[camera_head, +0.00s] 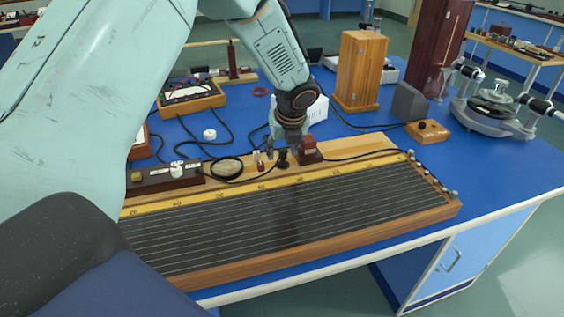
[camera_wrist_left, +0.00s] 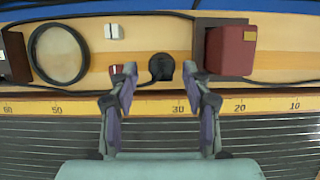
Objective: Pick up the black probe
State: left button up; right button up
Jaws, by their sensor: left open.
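The black probe (camera_head: 282,160) stands on the wooden strip of the long wired board, beside the dark red block (camera_head: 308,150). In the left wrist view the probe (camera_wrist_left: 162,67) is a round black knob with a cable running off to the left. My left gripper (camera_wrist_left: 160,80) is open, its fingertips on either side of the probe in that view, with the probe between and slightly beyond them. In the head view the left gripper (camera_head: 286,146) is just above the probe. Contact cannot be told. My right gripper is not in view.
A small red terminal (camera_wrist_left: 117,70) lies close to the left fingertip, and a white one (camera_wrist_left: 114,31) is behind it. The dark red block (camera_wrist_left: 232,50) is near the right fingertip. A black ring (camera_wrist_left: 58,53) and loose cables lie further left. The wired board (camera_head: 290,215) spans the front.

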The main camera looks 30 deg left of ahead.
pick_arm(q)
jog(key=x, duration=0.2)
jog(key=shift+w+f, duration=0.2)
jog(key=shift+f, duration=0.15)
jog(key=shift+a+r, duration=0.1)
jog(key=shift+c, duration=0.2)
grip_shut()
